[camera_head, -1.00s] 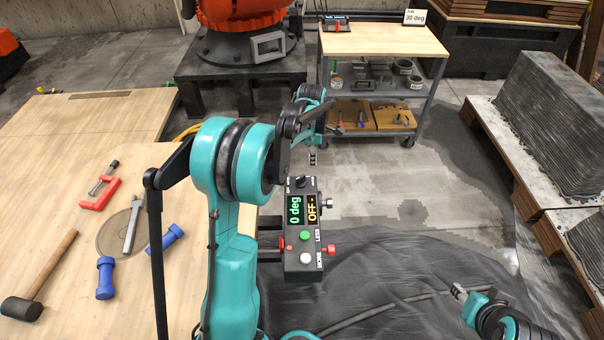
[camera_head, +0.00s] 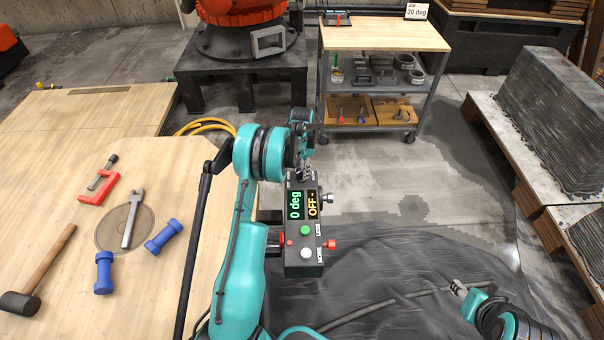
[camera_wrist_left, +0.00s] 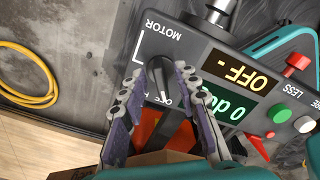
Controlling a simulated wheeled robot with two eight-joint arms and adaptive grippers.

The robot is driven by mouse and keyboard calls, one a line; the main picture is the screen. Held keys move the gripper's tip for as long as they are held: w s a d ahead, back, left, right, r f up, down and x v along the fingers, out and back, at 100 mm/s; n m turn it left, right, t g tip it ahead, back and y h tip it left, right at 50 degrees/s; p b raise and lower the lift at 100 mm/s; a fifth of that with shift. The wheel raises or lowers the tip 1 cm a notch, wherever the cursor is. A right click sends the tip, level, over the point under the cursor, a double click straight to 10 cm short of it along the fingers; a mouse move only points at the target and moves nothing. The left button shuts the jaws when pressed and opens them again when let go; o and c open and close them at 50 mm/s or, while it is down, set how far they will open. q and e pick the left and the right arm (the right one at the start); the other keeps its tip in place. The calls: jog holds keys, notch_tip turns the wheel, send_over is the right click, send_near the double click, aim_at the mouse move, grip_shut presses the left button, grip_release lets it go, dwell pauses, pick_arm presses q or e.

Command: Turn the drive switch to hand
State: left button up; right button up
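The dark control box (camera_head: 305,268) stands beside the wooden bench, with lit displays reading "0 deg" and "OFF -". In the left wrist view the black rotary knob (camera_wrist_left: 158,72) sits at the end of the box (camera_wrist_left: 208,32), by the printed words "MOTOR" and "OFF"; the other lettering is partly covered. My left gripper (camera_head: 304,172) is over that end of the box. In the left wrist view its two fingers (camera_wrist_left: 160,84) are apart, one on each side of the knob; contact cannot be told. My right gripper (camera_head: 467,291) is low at the right, away from the box; its opening is unclear.
Green (camera_head: 306,230) and white (camera_head: 306,253) buttons and a red knob (camera_head: 330,244) are on the box. The bench (camera_head: 60,190) holds a hammer, a clamp and blue tools. A tool cart (camera_head: 385,37) stands behind. A yellow hose (camera_head: 205,125) lies on the floor.

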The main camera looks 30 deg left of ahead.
pick_arm(q)
jog(key=shift+f, duration=0.4)
grip_shut()
jog(key=shift+r, duration=0.1)
jog(key=shift+m, duration=0.4)
jog(key=m, duration=0.5)
jog(key=shift+s+d, duration=0.1)
jog(key=m, duration=0.6)
jog(key=shift+s, duration=0.1)
grip_release()
